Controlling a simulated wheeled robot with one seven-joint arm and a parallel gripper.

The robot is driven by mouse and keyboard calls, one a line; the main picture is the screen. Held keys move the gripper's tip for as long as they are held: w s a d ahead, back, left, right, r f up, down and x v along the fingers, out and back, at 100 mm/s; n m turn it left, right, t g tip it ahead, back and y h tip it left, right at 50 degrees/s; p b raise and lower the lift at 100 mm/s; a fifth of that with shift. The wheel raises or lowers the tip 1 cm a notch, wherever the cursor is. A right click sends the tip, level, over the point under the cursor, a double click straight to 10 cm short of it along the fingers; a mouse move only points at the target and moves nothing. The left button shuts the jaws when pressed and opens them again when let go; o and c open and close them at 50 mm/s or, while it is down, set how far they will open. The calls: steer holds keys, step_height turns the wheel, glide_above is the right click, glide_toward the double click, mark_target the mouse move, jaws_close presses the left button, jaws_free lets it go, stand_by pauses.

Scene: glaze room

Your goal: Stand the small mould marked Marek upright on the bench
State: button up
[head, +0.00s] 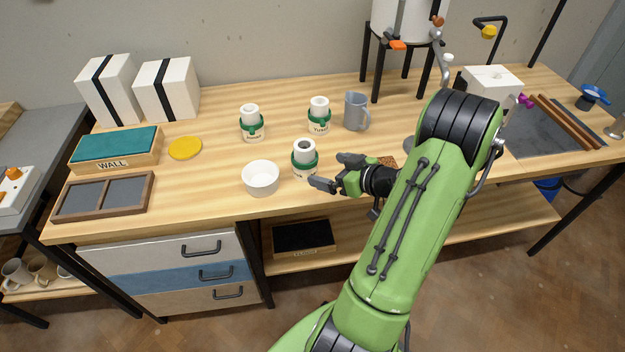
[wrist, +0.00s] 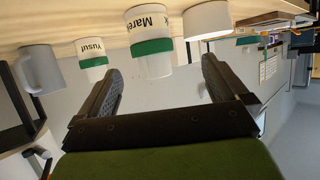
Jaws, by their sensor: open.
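The small mould marked Marek (wrist: 152,22) is white with a green band and stands upright on the bench (head: 221,212). The wrist picture is upside down, so its label reads inverted there. In the head view it appears to be the front mould (head: 304,170), its dark open mouth facing up. My gripper (head: 333,172) is open and empty, just right of this mould. In the wrist view the mould shows between and beyond the fingers of my gripper (wrist: 162,85), apparently not touched.
A mould marked Yusuf (head: 319,116) and another similar mould (head: 251,124) stand behind. A white bowl (head: 261,180) is close on the left. A grey-blue mug (head: 354,111) stands behind right. Bench space is free left of the bowl.

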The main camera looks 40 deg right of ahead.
steer(key=w+a+r+n+g+y, duration=0.1)
steer(key=a+r+n+g, duration=0.15)
steer(key=a, duration=0.85)
steer(key=a+r+n+g+y, duration=0.1)
steer(key=a+r+g, duration=0.3)
steer(key=a, duration=0.6)
steer(key=s+a+r+m+h, duration=0.1)
steer(key=s+a+r+m, duration=0.1)
steer(key=s, duration=0.5)
steer(key=s+a+r+m+g+h, duration=0.1)
steer(key=s+a+r+m+h, duration=0.1)
steer(key=s+a+r, duration=0.2)
steer(key=s, duration=0.2)
steer(key=shift+s+a+r, duration=0.3)
steer(key=shift+s, duration=0.1)
step_height(320, 180, up, 9)
steer(key=p, duration=0.9)
steer(key=shift+r, duration=0.15)
